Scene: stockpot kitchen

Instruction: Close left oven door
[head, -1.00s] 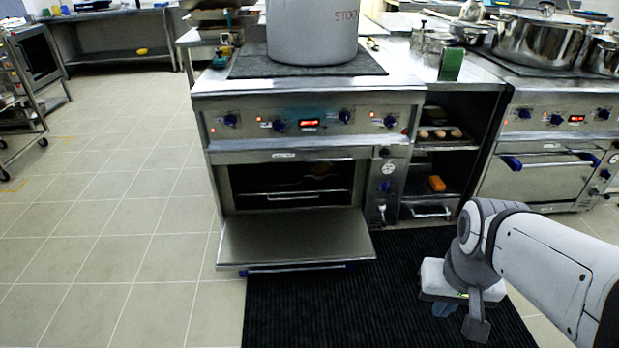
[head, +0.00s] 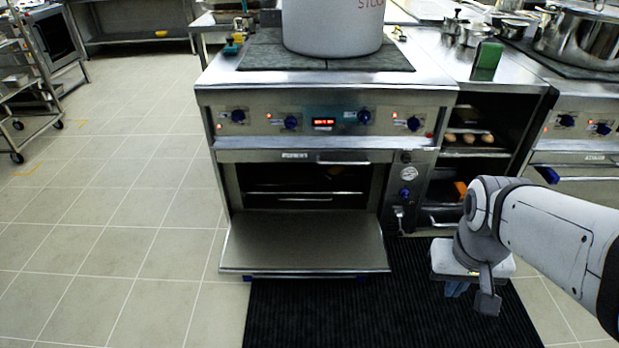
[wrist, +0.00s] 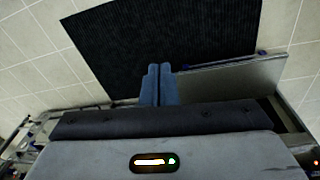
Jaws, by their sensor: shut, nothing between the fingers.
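The left oven (head: 320,155) stands ahead of me in the head view. Its door (head: 305,244) is folded down open, lying about level above the floor, with its blue-ended handle bar along the front lower edge. The oven cavity with its racks is open to view. My gripper (head: 456,289) is to the right of the door, low over the black mat, and apart from the door. In the wrist view the two blue fingers (wrist: 159,84) are together and empty. The door's edge (wrist: 232,78) shows to the right of them.
A black ribbed mat (head: 320,320) lies on the floor before the oven. A large stockpot (head: 333,30) stands on the stove top. Right of the oven are open shelves with eggs (head: 468,138) and a second oven (head: 575,160). Tiled floor at left is clear.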

